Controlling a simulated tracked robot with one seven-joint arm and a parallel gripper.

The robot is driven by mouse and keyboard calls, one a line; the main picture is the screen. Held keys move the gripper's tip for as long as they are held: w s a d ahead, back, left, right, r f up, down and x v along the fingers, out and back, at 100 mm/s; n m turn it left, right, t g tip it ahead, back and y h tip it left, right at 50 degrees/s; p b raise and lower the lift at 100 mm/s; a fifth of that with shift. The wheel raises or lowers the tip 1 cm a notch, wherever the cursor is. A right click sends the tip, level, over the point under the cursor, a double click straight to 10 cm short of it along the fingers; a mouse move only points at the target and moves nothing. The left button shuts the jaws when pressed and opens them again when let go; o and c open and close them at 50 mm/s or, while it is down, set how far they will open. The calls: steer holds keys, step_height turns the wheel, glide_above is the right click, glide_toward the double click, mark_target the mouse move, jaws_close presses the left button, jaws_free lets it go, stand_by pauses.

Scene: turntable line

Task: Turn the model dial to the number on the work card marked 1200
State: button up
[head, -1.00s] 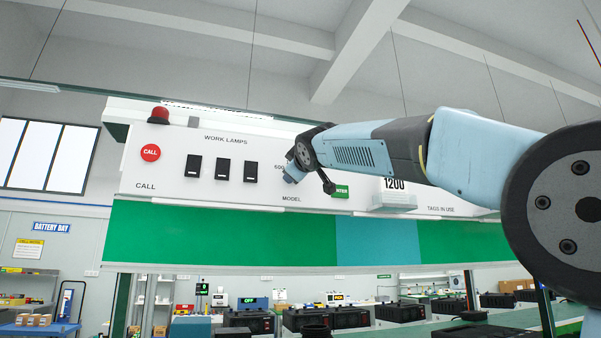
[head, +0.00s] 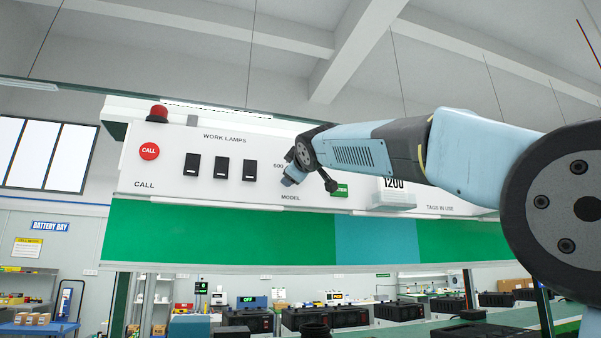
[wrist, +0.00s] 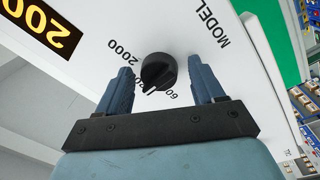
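The model dial is a black round knob (wrist: 158,72) on the white panel in the wrist view. Numbers 2000 and 600 show around it, and the word MODEL is beside it. Its pointer sits near the 600 side, but its exact setting is unclear. My gripper (wrist: 162,80) is open, its two blue fingers on either side of the knob with gaps between. In the head view my gripper (head: 291,175) is in front of the panel and hides the dial. The work card marked 1200 (head: 394,184) is at the panel's right, partly behind my arm.
A display (wrist: 42,22) with lit orange digits is beside the dial in the wrist view. The panel holds a red CALL button (head: 149,151), three black lamp switches (head: 221,168) and a green button (head: 340,190) close to my wrist. A green board runs below.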

steer(key=v, duration=1.3)
steer(key=shift+s+d, duration=0.15)
steer(key=shift+s, duration=0.2)
steer(key=shift+f, duration=0.1)
